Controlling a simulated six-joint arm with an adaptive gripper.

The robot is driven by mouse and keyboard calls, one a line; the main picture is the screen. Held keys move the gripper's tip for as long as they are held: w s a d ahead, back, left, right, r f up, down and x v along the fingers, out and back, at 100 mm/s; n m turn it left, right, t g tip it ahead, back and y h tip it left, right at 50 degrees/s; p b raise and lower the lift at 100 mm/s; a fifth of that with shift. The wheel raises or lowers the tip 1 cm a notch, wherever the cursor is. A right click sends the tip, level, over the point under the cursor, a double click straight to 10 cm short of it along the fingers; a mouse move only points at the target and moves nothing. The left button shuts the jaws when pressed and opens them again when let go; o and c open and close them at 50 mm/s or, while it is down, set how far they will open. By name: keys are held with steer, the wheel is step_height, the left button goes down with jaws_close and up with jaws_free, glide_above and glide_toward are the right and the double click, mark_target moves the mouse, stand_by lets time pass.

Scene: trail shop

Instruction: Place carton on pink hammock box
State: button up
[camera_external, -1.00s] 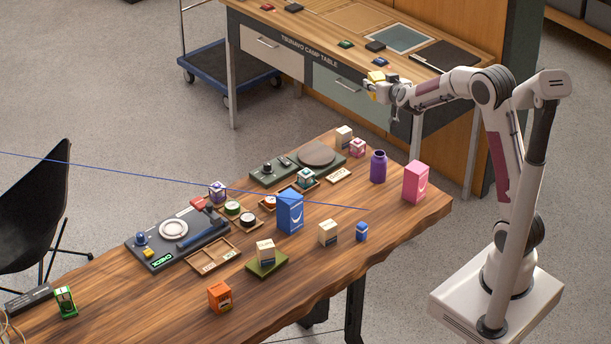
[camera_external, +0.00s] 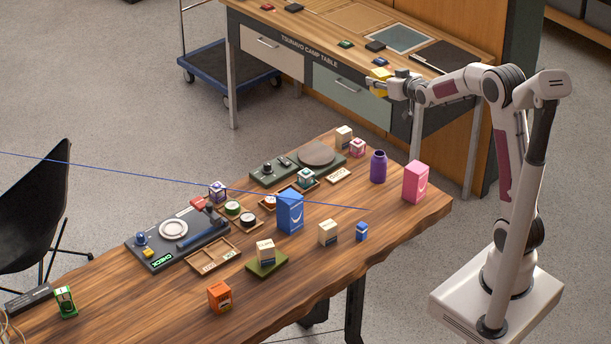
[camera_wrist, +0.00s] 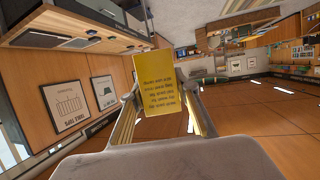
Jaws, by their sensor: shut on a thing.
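A yellow carton with dark printed text (camera_wrist: 158,83) is between the two fingers of my gripper (camera_wrist: 160,102) in the wrist view. My gripper is shut on it. In the external view the yellow carton (camera_external: 379,75) shows small at the end of my arm, held in the air above and behind the far right part of the wooden table. The pink hammock box (camera_external: 416,182) stands upright near the table's right end, with a white curved mark on its front. It is below and slightly right of my gripper, well apart from the carton. Its top looks clear.
A purple bottle (camera_external: 378,167) stands just left of the pink box. A blue box (camera_external: 290,212), a small blue item (camera_external: 361,232) and a cream carton (camera_external: 328,233) are farther left. The camp table (camera_external: 330,62) with drawers is behind my gripper. Bare wood lies around the pink box.

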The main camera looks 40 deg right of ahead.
steer(key=shift+s+r+n+y, duration=0.1)
steer(key=shift+s+n+y, duration=0.5)
steer(key=shift+n+y, duration=0.1)
steer(key=shift+s+y, duration=0.3)
steer(key=shift+y, duration=0.1)
steer(key=shift+s+n+y, duration=0.9)
steer(key=shift+s, duration=0.35)
steer(key=n+y, duration=0.4)
steer(key=y, duration=0.1)
glide_above(416, 166)
step_height(416, 166, down, 8)
steer(key=shift+g, duration=0.4)
steer(key=shift+a, duration=0.1)
steer(key=shift+f, duration=2.9)
steer(key=shift+f, duration=0.1)
steer(key=shift+f, duration=2)
steer(key=shift+f, duration=0.1)
